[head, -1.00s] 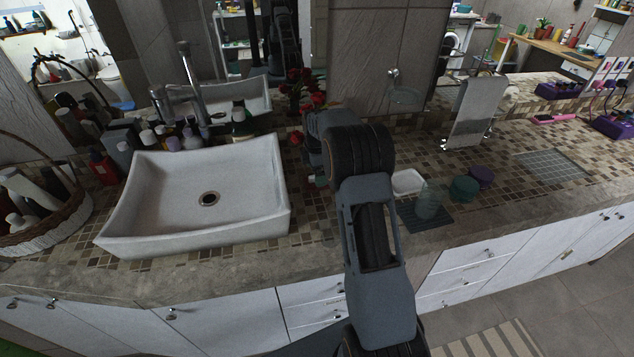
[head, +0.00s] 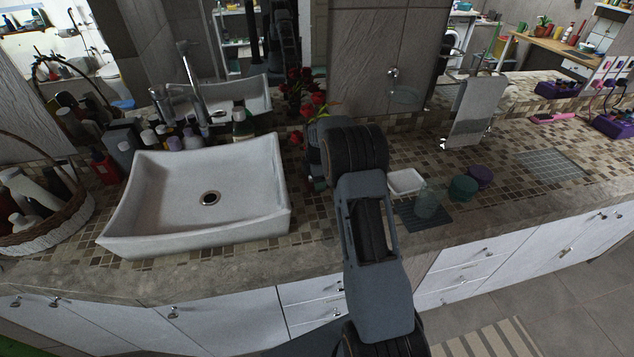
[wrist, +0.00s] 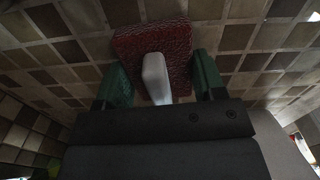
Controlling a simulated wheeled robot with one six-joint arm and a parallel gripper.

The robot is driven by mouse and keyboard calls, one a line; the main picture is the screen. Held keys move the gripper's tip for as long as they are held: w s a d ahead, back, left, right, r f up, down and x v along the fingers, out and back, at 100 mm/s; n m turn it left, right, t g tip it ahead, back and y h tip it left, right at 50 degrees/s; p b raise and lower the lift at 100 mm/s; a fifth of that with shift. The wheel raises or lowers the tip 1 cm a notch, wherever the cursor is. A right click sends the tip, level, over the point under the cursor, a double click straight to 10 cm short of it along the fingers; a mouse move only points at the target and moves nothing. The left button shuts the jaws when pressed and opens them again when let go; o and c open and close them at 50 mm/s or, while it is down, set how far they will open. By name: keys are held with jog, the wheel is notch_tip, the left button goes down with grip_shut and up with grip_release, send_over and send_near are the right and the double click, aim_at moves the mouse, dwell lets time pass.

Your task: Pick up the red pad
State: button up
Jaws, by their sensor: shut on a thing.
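The red pad (wrist: 128,48) has a rough, dark red face and shows in the wrist view, with a pale grey bar (wrist: 157,76) over its middle. My gripper (wrist: 162,86) has its two green fingers on either side of it and is shut on the pad. Tiles show behind the pad; I cannot tell whether it touches them. In the head view my own arm hides the pad and most of the gripper, beside the red flowers.
A white basin (head: 145,220) stands left of my arm, with several bottles and a tap behind it. Red flowers (head: 312,108) stand behind my arm. A white dish (head: 405,182), a clear cup (head: 427,203) and teal (head: 462,188) and purple (head: 480,176) jars stand to the right.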

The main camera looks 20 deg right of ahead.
jog(key=c, duration=0.3)
jog(key=shift+r, duration=0.15)
jog(key=shift+r, duration=0.25)
notch_tip(320, 180, up, 2)
jog(key=shift+r+b, duration=0.1)
jog(key=shift+b, duration=0.45)
jog(key=s+d+r+b, duration=0.1)
jog(key=s+r, duration=0.2)
jog(key=s, duration=0.1)
jog(key=s+r+b, duration=0.1)
jog(key=s+r, duration=0.2)
jog(key=s, duration=0.2)
jog(key=s+d+r+b, duration=0.1)
jog(key=s+r, duration=0.3)
jog(key=shift+s+d, duration=0.35)
jog(key=shift+s, duration=0.05)
